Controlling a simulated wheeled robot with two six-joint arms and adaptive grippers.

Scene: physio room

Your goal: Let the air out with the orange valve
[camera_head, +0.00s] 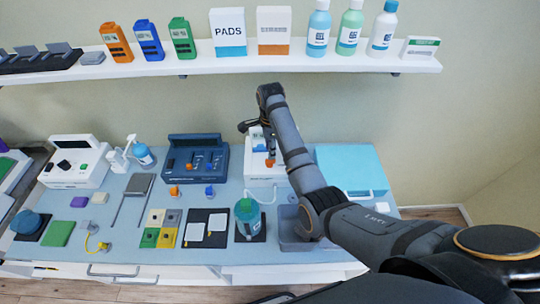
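A small orange part (270,163), which looks like the orange valve, shows on the front of a white device (258,172) at the back of the table. My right arm reaches in from the right and passes in front of this device, hiding part of it. My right gripper (246,127) is at the upper part of the device, above and left of the orange part. Its fingers are small and dark, and I cannot tell whether they are open or shut. My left gripper is not in view.
A loaded white shelf (200,66) runs above.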

